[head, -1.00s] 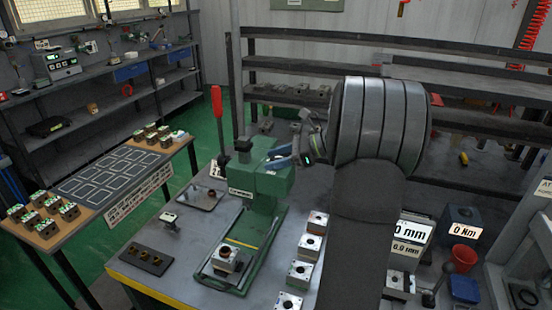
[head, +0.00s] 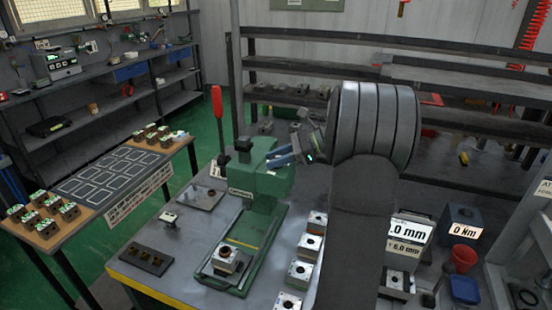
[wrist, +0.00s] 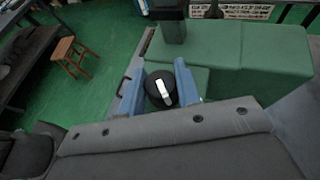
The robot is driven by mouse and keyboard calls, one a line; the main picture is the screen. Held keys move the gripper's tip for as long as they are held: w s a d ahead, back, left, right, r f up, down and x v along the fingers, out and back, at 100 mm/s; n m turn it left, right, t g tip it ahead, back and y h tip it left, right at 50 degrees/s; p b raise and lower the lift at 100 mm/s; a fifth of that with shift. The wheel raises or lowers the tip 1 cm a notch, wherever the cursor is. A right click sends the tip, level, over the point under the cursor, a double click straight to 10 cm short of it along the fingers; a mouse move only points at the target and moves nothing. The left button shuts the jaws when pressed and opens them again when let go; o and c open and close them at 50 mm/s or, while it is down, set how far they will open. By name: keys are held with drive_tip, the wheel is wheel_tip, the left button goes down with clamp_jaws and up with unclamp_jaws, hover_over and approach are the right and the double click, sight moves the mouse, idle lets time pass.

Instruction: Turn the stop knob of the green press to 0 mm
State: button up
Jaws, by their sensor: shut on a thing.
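The green press (head: 262,182) stands on the workbench, with a red-handled lever (head: 217,105) at its left. The stop knob (wrist: 161,89) is black with a white pointer bar and sits at the side of the press head. My gripper (head: 279,158) reaches the press head from the right. In the wrist view its blue fingers lie on both sides of the knob, shut on it. The pointer bar stands nearly upright in that view, slightly tilted. In the head view the knob is hidden by the fingers. A display (head: 408,231) right of my arm shows mm readings, partly covered.
A block with a round hole (head: 226,256) sits on the press base. Several similar blocks (head: 301,271) stand in a row right of it. A dark tray (head: 146,258) lies at the front left. A red cup (head: 463,258) and blue bin (head: 465,288) are at right.

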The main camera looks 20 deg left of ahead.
drive_tip(key=shift+n+g+h, duration=1.5)
drive_tip(key=shift+n+g, duration=0.5)
drive_tip(key=shift+n, duration=0.1)
drive_tip(key=o, duration=1)
drive_tip(key=shift+c, duration=0.2)
